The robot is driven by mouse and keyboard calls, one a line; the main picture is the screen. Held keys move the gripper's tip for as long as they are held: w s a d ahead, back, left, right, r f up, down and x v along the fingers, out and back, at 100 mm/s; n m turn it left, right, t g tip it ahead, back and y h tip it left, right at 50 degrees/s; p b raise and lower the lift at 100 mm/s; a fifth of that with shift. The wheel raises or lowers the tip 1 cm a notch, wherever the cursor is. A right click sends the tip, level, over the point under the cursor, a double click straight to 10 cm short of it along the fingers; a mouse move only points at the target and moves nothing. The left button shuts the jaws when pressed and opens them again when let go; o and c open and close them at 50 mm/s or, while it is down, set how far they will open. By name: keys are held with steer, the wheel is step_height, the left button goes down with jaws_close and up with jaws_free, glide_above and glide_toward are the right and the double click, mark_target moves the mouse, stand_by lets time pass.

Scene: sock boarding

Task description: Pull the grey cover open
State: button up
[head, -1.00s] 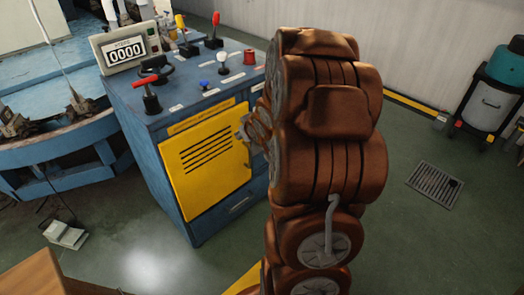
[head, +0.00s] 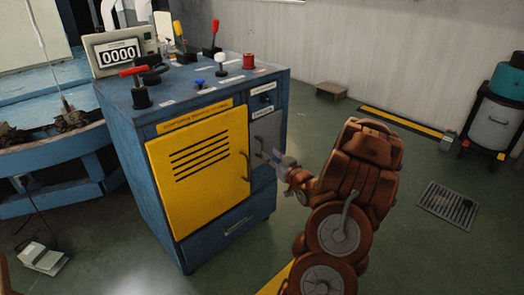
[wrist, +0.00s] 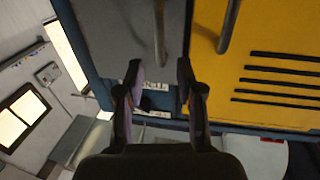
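The grey cover (head: 266,132) is a small panel on the blue cabinet, right of the yellow door, and looks shut. My gripper (head: 271,157) is just in front of its lower part. In the wrist view the grey cover (wrist: 112,30) fills the upper left, with a vertical bar handle (wrist: 160,30). My gripper (wrist: 163,70) is open there, its two fingers apart on either side of the handle's line. The handle's end reaches the fingertips; I see no contact and cannot tell the depth between them.
The yellow door (head: 200,170) has its own handle (head: 245,167) close to my gripper; it also shows in the wrist view (wrist: 229,24). Levers and a counter box (head: 119,53) stand on the blue cabinet (head: 160,225). Floor with a drain grate (head: 448,203) is open to the right.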

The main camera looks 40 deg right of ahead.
mark_target(262, 147)
steer(key=shift+b+x, duration=0.9)
steer(key=shift+x, duration=2.45)
steer(key=shift+c, duration=0.2)
jaws_close()
